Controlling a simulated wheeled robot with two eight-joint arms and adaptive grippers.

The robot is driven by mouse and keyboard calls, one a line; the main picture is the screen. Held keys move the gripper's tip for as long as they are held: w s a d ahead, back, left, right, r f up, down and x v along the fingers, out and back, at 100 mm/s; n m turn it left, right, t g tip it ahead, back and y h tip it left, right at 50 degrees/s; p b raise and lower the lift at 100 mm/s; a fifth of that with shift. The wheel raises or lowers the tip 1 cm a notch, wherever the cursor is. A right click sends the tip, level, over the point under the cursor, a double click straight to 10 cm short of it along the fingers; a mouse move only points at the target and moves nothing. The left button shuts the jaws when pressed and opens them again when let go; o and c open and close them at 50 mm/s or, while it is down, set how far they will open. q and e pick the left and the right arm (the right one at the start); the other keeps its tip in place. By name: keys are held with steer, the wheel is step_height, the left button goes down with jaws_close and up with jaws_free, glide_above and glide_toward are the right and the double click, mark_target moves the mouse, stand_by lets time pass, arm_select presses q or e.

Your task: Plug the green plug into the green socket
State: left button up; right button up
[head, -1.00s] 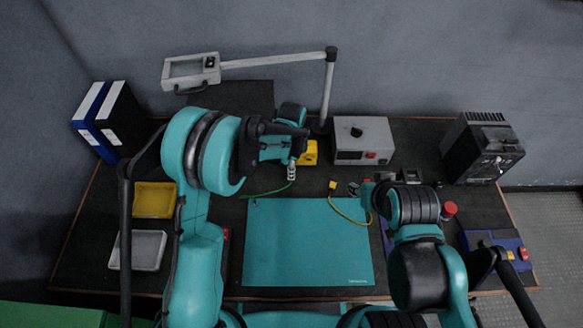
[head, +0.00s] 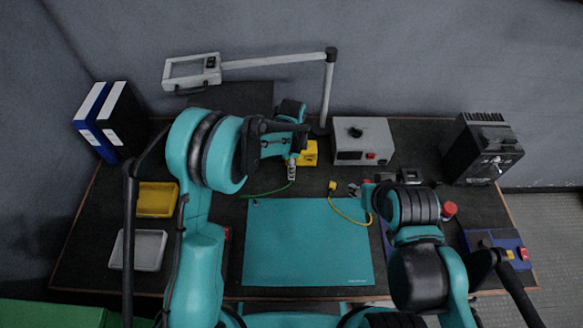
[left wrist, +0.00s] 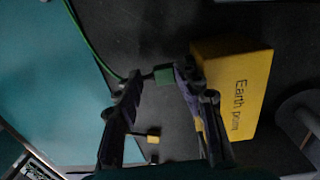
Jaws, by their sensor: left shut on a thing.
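My left gripper (head: 292,172) is shut on the green plug. In the left wrist view the plug shows as a small green block (left wrist: 163,75) between the fingertips (left wrist: 160,80). A green cable (head: 268,192) runs from beside the fingertips to the left over the dark bench top. The yellow box (left wrist: 235,90) marked "Earth point" stands just to the right of the fingers, and its yellow side (head: 309,153) shows beside the gripper in the head view. I cannot make out a green socket. My right gripper (head: 354,188) is near a yellow plug; its jaw state is unclear.
The yellow plug (head: 332,185) lies on the bench with its yellow cable (head: 347,216) over the teal mat (head: 305,250). A grey box (head: 363,140) with a dial stands behind. A lamp arm (head: 328,90) rises nearby. Yellow (head: 157,199) and grey (head: 140,249) trays lie left.

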arm_select(q)
steer(key=shift+w+a+r, duration=0.1)
steer(key=shift+w, duration=0.8)
steer(key=o, duration=1.2)
steer(key=shift+c, duration=0.2)
steer(key=shift+r, duration=0.1)
step_height(320, 180, up, 12)
steer(key=s, duration=0.1)
steer(key=shift+s, duration=0.2)
